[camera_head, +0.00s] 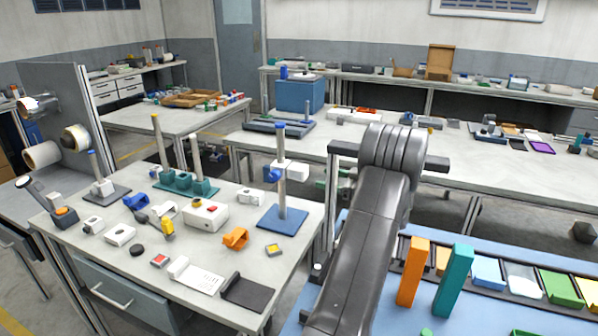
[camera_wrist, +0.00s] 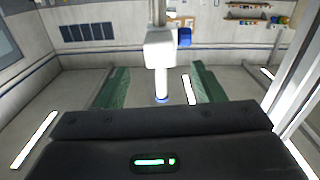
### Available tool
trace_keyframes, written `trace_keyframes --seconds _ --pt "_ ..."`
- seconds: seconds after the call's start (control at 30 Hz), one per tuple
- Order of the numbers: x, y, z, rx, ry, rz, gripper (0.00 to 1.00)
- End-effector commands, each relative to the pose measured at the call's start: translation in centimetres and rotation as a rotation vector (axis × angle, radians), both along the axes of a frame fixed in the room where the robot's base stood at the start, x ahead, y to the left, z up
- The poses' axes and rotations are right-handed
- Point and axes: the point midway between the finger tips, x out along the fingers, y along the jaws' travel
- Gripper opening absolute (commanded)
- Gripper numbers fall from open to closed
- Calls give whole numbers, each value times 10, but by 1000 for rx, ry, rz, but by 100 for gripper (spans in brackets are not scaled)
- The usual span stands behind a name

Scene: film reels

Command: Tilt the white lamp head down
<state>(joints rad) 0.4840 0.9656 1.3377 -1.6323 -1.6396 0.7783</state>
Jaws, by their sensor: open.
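The white lamp head (camera_head: 292,168) is mounted on a grey post with a blue clamp (camera_head: 271,174) and a blue base plate (camera_head: 283,219). In the wrist view, which looks upside down, the white lamp head (camera_wrist: 160,48) is near the middle, with the blue clamp (camera_wrist: 184,37) beside it. The post's blue-capped end lies below it in that picture. My gripper (camera_wrist: 158,84) is open, its green fingers spread to either side of the post in the picture, with nothing held. I cannot tell the exact gap to the lamp head. In the head view my arm hides most of the gripper.
Orange (camera_head: 412,272) and teal (camera_head: 453,281) blocks stand on the blue surface at right.

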Motion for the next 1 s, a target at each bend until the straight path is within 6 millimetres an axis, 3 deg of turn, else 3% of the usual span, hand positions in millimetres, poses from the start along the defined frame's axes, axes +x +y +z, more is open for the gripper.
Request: trace_keyframes --seconds 0.2,0.43,0.87,0.9,1.0 --pt "18 46 1 0 0 4 62" --pt "32 78 1 -1 0 1 62" --pt "37 89 0 0 -1 -1 62" --pt "37 89 0 0 -1 -1 60" --pt "37 89 0 0 -1 -1 40"
